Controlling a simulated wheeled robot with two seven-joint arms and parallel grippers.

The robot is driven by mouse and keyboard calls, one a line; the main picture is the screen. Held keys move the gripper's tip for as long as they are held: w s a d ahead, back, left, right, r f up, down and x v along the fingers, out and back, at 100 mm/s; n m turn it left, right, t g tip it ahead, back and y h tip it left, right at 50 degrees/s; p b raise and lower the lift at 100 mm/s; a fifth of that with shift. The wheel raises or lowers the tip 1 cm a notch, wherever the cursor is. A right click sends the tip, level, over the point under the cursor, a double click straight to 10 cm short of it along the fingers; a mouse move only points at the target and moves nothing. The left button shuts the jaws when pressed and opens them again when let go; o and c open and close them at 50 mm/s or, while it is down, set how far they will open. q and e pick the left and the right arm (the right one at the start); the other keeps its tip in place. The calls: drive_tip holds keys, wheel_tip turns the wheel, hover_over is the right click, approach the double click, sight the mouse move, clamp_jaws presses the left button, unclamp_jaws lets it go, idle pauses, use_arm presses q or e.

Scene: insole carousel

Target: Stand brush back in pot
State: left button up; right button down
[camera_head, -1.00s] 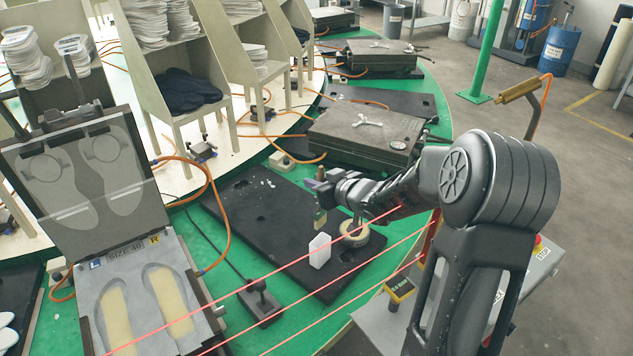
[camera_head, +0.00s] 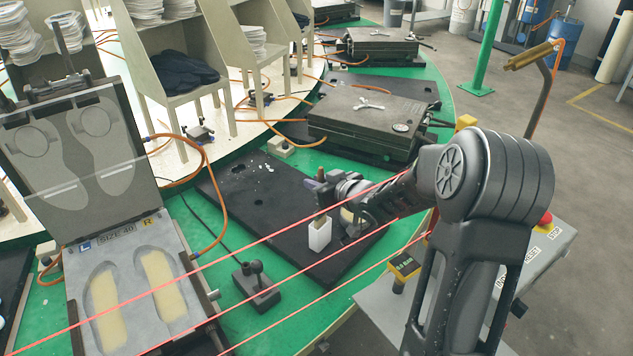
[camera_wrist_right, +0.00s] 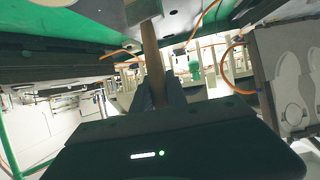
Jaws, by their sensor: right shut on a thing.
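The small white pot (camera_head: 320,237) stands on the black mat in the head view. My right gripper (camera_head: 322,194) is above it, shut on the brush (camera_head: 320,221). The brush hangs roughly upright, and its lower part overlaps the pot's mouth. Its lower end is hidden; I cannot tell how deep it sits. In the right wrist view the brown brush handle (camera_wrist_right: 153,60) runs up from between the fingers (camera_wrist_right: 157,95) towards a pale shape at the top edge, which may be the pot. My left gripper is not in view.
The black mat (camera_head: 285,215) lies on the green carousel top. A pale round item (camera_head: 349,214) is partly hidden behind my gripper. A black clamp block (camera_head: 255,286) and the open insole mould (camera_head: 140,300) are at left. A closed dark mould (camera_head: 365,125) is behind.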

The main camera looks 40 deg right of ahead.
drive_tip(key=shift+f+b, duration=2.25)
drive_tip(key=shift+f, duration=0.6)
drive_tip(key=c, duration=1.2)
unclamp_jaws()
drive_tip(key=shift+c, duration=0.2)
drive_tip(key=v, duration=0.7)
drive_tip(key=shift+s, duration=0.35)
drive_tip(key=shift+r, duration=0.2)
